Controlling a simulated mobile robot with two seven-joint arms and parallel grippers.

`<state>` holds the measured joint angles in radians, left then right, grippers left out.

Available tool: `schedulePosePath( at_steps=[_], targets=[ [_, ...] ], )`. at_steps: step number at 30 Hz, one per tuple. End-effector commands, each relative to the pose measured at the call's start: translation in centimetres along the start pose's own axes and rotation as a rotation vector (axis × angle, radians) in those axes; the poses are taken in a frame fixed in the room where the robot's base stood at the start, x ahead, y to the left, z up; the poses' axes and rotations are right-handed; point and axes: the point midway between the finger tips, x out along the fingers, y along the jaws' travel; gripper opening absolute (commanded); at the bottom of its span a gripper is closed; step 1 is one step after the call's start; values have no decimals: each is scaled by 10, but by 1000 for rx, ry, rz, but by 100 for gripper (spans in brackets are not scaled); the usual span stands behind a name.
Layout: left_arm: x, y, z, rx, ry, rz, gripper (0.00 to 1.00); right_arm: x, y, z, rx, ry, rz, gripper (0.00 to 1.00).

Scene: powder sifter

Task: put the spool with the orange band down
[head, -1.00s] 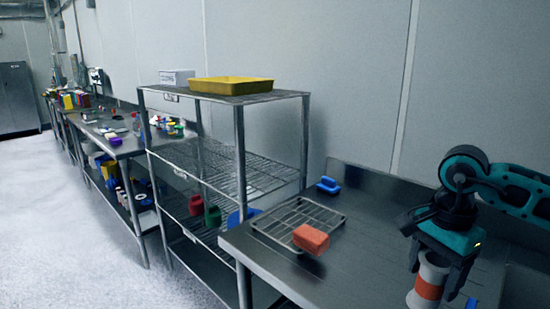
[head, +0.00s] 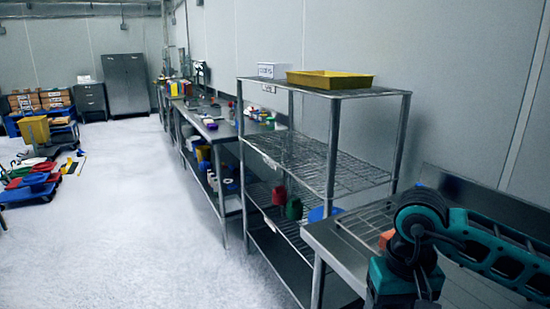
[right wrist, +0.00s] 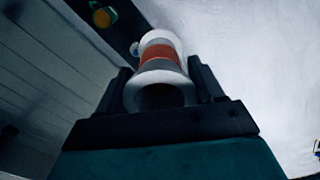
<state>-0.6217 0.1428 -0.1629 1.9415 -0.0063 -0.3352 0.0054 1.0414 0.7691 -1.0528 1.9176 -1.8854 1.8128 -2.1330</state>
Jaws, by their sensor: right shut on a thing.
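The spool with the orange band (right wrist: 160,50) is in the right wrist view, pale with a wide orange ring round its middle and its hollow end facing the camera. My right gripper (right wrist: 160,80) is shut on it, one finger on each side. In the head view my right gripper's body shows at the bottom edge, but its fingers and the spool are out of frame. The spool is held clear of the bench and shelves, with pale floor behind it in the wrist view. My left gripper is not in view.
A wire shelf unit (head: 333,165) stands ahead with a yellow tray (head: 330,80) and white box (head: 272,70) on top. A steel bench (head: 325,238) with a wire rack (head: 362,228) is close right. Cluttered benches (head: 215,130) run behind. Open floor (head: 130,220) lies left.

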Motion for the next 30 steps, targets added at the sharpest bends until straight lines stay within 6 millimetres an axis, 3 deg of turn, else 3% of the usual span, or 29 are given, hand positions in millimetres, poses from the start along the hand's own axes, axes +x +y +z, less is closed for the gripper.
schedulePosePath(
  at_steps=[1,6,17,20,23,27,30],
  targets=[
    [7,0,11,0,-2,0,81,11,0,0,1,1,-1,29],
    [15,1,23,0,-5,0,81,25,0,0,2,1,-1,29],
    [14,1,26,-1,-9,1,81,25,1,-1,3,3,0,29],
    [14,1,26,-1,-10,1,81,35,0,1,6,-3,-1,29],
    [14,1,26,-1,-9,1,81,66,0,6,14,-10,-1,29],
    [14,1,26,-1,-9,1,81,123,0,20,18,-11,1,29],
    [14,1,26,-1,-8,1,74,154,0,31,12,-7,0,29]
  ],
)
